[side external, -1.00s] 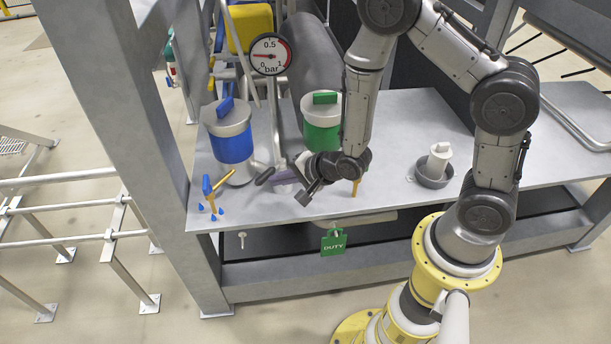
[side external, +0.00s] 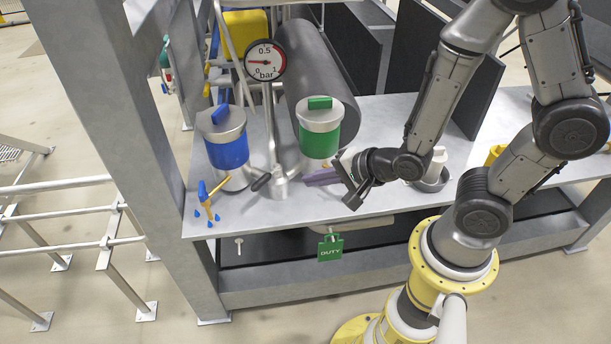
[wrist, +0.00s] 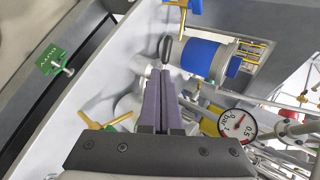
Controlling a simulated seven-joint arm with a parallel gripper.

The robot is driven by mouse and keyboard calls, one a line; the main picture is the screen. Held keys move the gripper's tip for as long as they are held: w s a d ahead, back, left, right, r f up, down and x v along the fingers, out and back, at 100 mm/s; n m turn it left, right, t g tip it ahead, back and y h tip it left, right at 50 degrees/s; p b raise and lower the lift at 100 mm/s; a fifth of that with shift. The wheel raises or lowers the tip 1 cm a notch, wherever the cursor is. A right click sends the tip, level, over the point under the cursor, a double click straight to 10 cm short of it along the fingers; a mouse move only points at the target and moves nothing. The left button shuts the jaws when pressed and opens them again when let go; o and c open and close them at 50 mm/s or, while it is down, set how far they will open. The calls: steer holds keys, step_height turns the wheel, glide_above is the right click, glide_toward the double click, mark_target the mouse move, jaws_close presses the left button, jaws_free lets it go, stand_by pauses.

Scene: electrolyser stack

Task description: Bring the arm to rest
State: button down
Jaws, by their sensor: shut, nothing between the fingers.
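My gripper (side external: 308,180) is raised over the front part of the grey bench, to the right of the lever valve below the gauge. Its two purple fingers are together with nothing between them, and they also show in the wrist view (wrist: 160,72). In the wrist view the tips point toward a black lever handle (wrist: 166,48) and the blue-banded canister (wrist: 205,57). I cannot tell the gap there, but the side view shows the fingers apart from the canister. My arm is bent and reaches in from the right.
The bench (side external: 235,222) carries a blue canister (side external: 228,150), a green canister (side external: 320,130), a pressure gauge (side external: 265,60) and a yellow valve with blue handle (side external: 207,195). A grey bowl with a white part (side external: 437,160) stands behind my wrist. A green DUTY tag (side external: 330,248) hangs at the front edge.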

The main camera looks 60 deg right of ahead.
step_height(320, 180, up, 17)
steer(key=w+d+n+t, duration=0.2)
steer(key=d+n, duration=0.1)
steer(key=n, duration=0.1)
steer(key=s+d+n+g+h, duration=0.1)
steer(key=s+n+g, duration=0.6)
steer(key=s+n, duration=0.6)
steer(key=s+f, duration=0.1)
steer(key=s, duration=0.1)
steer(key=shift+s, duration=0.35)
